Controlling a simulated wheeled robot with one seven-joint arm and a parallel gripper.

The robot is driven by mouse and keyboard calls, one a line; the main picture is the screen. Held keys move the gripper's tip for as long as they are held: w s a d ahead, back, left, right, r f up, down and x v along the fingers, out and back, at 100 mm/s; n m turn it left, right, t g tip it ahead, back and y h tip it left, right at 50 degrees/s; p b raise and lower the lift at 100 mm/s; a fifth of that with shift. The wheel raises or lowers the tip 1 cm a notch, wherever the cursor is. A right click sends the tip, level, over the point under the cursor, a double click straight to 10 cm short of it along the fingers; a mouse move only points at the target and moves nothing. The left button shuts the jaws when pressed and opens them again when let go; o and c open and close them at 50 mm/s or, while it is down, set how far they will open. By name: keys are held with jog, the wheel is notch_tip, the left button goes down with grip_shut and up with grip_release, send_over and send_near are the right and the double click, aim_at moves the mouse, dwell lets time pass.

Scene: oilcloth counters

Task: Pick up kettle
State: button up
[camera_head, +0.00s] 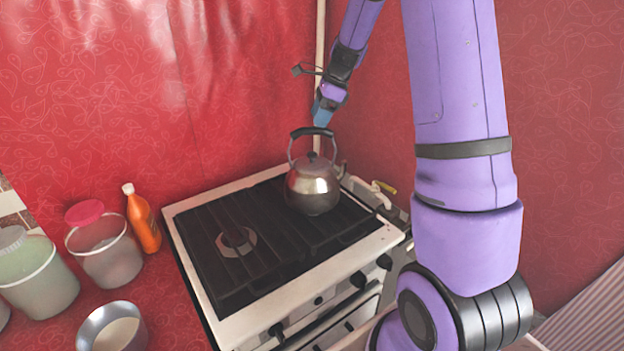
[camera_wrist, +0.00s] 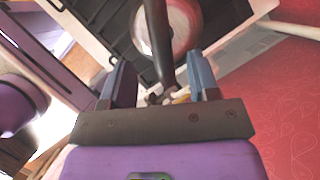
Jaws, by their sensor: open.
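The kettle (camera_head: 313,187) is a shiny metal pot with a dark arched handle. It stands upright on the back right of the stove's black grate in the head view. My gripper (camera_head: 322,114) is just above the handle, pointing down. In the wrist view, my gripper (camera_wrist: 160,85) has its two blue-grey fingers apart. The kettle's dark handle (camera_wrist: 157,40) runs between and beyond the fingers, with the round kettle body (camera_wrist: 180,30) below it. I cannot tell whether the fingers touch the handle.
The stove (camera_head: 240,240) has a white rim and a black grate. To its left are an orange bottle (camera_head: 144,222), a jar with a pink lid (camera_head: 104,252), a green jar (camera_head: 40,280) and a metal pot (camera_head: 92,328). Red walls stand behind and to the right.

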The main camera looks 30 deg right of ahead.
aim_at(313, 131)
jog(key=shift+x, duration=2.8)
jog(key=shift+d, duration=0.15)
grip_shut()
